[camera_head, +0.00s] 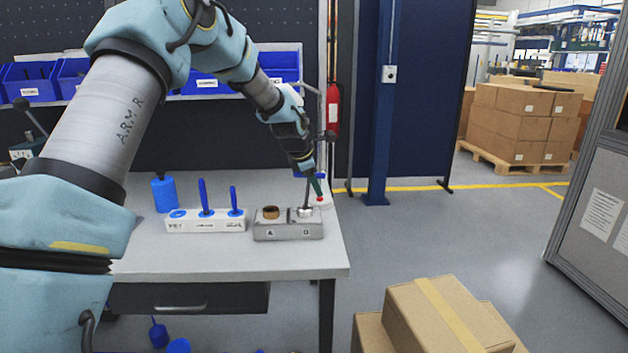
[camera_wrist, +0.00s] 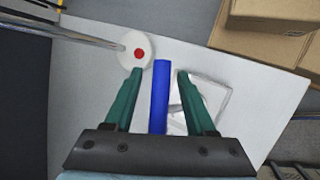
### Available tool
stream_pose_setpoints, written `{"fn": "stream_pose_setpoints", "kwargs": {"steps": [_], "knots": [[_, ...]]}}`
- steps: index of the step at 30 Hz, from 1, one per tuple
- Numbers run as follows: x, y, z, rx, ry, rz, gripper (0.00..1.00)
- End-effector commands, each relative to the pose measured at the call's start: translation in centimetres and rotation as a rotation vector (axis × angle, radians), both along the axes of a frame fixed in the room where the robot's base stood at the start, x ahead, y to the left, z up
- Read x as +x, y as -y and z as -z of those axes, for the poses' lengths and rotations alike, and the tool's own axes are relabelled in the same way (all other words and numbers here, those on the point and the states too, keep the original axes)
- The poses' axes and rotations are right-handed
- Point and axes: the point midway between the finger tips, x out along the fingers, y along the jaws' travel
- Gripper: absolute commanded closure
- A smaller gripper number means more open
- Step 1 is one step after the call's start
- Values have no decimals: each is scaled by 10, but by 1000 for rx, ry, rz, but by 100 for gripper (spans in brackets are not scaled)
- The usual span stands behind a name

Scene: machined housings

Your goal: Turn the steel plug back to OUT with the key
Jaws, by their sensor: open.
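The grey housing (camera_head: 288,232) sits on the table with two bores marked A and B. A brass-coloured plug (camera_head: 271,212) shows in A. The bright steel plug (camera_head: 304,212) shows in B; whether it is at OUT cannot be read. A thin dark stem (camera_head: 307,193) rises from B towards my gripper (camera_head: 313,185). In the wrist view a blue bar (camera_wrist: 160,95), apparently the key's handle, stands between the two green fingers of my gripper (camera_wrist: 160,72). The fingers are open, with a gap on each side of the bar. The key's lower end is hidden there.
A white rack (camera_head: 206,226) with blue tools stands left of the housing, and a blue cylinder (camera_head: 163,194) behind it. A white disc with a red button (camera_head: 320,199) is behind the housing's right end. Cardboard boxes (camera_head: 435,315) stand before the table's right corner.

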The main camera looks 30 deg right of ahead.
Motion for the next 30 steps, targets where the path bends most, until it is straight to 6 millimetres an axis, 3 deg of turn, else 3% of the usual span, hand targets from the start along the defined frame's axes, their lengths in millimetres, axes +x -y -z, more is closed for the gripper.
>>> {"fn": "stream_pose_setpoints", "kwargs": {"steps": [2,16,30], "knots": [[0,0,0,0,0,0,45],[0,0,0,0,0,0,98],[0,0,1,3,1,-11,100]]}}
